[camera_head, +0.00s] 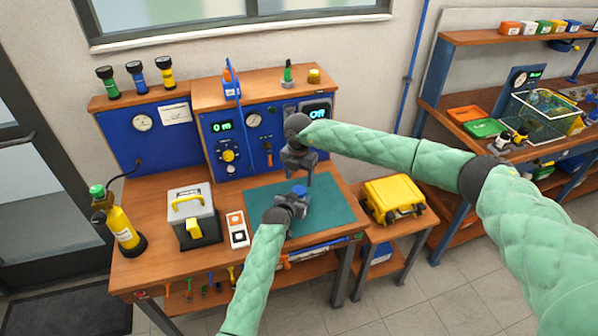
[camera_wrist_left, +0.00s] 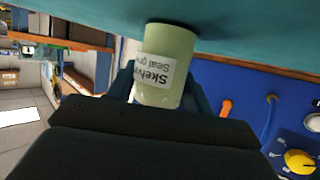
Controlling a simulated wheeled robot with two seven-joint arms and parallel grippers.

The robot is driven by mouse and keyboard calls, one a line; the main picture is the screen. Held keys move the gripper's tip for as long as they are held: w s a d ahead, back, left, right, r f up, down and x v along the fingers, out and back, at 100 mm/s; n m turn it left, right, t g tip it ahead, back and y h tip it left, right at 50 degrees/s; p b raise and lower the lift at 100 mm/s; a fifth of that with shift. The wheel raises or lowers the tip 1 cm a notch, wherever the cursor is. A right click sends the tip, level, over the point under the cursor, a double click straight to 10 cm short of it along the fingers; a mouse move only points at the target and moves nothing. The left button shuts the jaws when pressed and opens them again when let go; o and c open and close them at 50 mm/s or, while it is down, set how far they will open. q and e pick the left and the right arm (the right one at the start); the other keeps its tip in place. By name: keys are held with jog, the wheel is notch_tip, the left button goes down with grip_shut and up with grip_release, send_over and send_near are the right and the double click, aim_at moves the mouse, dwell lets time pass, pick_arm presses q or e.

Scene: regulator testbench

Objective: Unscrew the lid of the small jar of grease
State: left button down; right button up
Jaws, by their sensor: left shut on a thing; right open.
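The small jar of grease is a pale green pot (camera_wrist_left: 165,62) with a white label, seen in the left wrist view against the teal mat. My left gripper (camera_head: 297,200) is shut around the jar's body, low over the mat. In the head view the jar's body is mostly hidden by that gripper, and its blue lid (camera_head: 299,190) shows on top. The lid is out of sight in the left wrist view. My right gripper (camera_head: 303,176) is open and points down from just above the lid, apart from it as far as I can tell.
The teal mat (camera_head: 335,212) is otherwise clear. Left of it are a card with switches (camera_head: 237,230), a grey-and-yellow case (camera_head: 193,216) and a yellow bottle (camera_head: 120,226). The blue test panel (camera_head: 240,140) stands behind. A yellow case (camera_head: 393,198) sits on the lower side table.

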aim_at(299, 190)
jog(key=shift+f, duration=2.7)
jog(key=c, duration=1)
jog(key=n, duration=0.4)
jog(key=shift+n, duration=0.3)
jog(key=n, duration=0.5)
jog(key=shift+n, duration=0.3)
jog(key=o, duration=1.1)
